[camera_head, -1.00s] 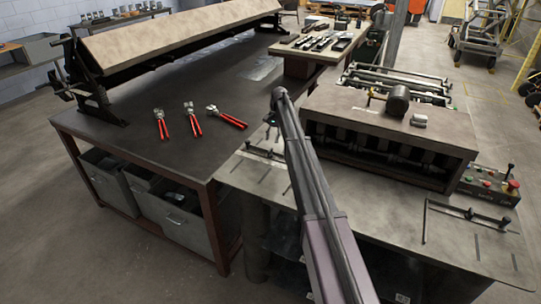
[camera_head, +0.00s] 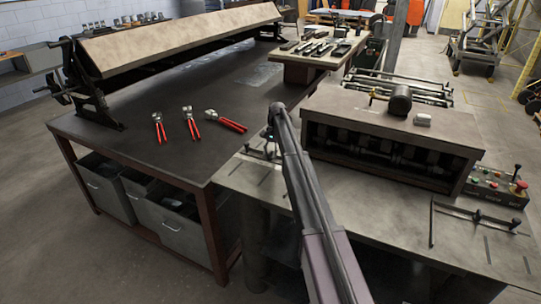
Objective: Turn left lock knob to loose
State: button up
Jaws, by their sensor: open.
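The left guide (camera_head: 258,155), a thin dark bar with small knobs, lies on the left end of the grey machine's front table. Its left lock knob (camera_head: 268,149) is tiny here, close to my arm's end, and its setting cannot be read. My arm reaches from the bottom of the view to this spot. My gripper (camera_head: 268,134) is mostly hidden behind the arm's end, with only a small dark part showing just above the guide. I cannot tell whether it touches the knob. The fingers look empty as far as they show.
The right guide (camera_head: 477,216) with its knobs lies at the table's right end, below a control panel (camera_head: 495,187) with a red button. The roller machine housing (camera_head: 390,118) stands behind the arm. Red-handled pliers (camera_head: 191,122) lie on the dark workbench (camera_head: 130,139) to the left.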

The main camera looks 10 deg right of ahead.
grip_shut()
jog(key=shift+d, duration=0.15)
jog(key=shift+n, duration=0.3)
jog(key=shift+n+h, duration=0.6)
jog(key=shift+n, duration=0.5)
jog(key=shift+n+g+h, duration=0.4)
jog(key=shift+n+h, duration=0.4)
jog(key=shift+n, duration=1.5)
